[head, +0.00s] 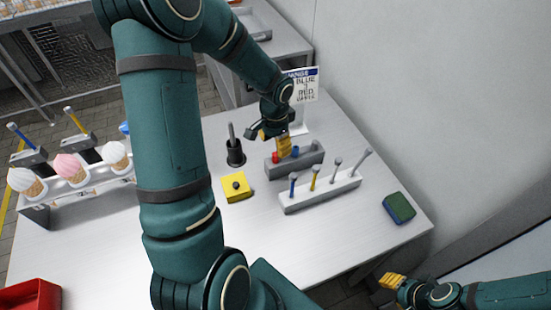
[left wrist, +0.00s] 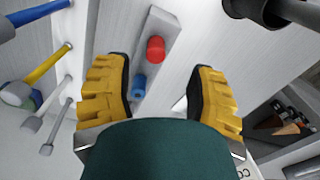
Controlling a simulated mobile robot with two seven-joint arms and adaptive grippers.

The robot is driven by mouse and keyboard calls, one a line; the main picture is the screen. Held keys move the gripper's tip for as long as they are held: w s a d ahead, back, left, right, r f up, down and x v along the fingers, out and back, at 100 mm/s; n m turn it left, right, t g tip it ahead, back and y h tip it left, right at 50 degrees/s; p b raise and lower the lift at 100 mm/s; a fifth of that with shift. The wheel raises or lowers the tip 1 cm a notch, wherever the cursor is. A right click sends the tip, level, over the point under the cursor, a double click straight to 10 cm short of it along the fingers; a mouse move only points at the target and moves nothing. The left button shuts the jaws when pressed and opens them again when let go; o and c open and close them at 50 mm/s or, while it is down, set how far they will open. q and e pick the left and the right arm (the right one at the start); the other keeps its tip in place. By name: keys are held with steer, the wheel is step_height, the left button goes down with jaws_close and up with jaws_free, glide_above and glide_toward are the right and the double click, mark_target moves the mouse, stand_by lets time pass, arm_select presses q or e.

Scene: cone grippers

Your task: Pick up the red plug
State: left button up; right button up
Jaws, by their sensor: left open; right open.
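The red plug (head: 275,156) stands in a grey block holder (head: 308,163), to the left of a blue plug (head: 295,151). In the left wrist view the red plug (left wrist: 155,49) is upright in the holder, just beyond the fingertips and roughly midway between them, with the blue plug (left wrist: 138,86) nearer the left finger. My left gripper (head: 277,141) is open and empty, just above the holder. It also shows in the left wrist view (left wrist: 160,75), touching neither plug as far as I can tell. My right gripper (head: 391,281) is open off the table's right front edge.
In front of the holder stands a white rack (head: 318,194) of upright tools. A black cup (head: 235,157) and a yellow block (head: 237,193) are left of it. A sign (head: 305,88) stands behind. A sponge (head: 399,207) lies right. Cones (head: 72,168) stand far left.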

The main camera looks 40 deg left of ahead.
mark_target(276, 153)
arm_select(q)
steer(key=f, duration=0.2)
steer(key=f+b, duration=0.1)
steer(key=f, duration=0.2)
steer(key=shift+s+d+f, duration=0.1)
steer(key=shift+d+f, duration=0.05)
steer(key=shift+d, duration=0.05)
steer(key=c, duration=0.9)
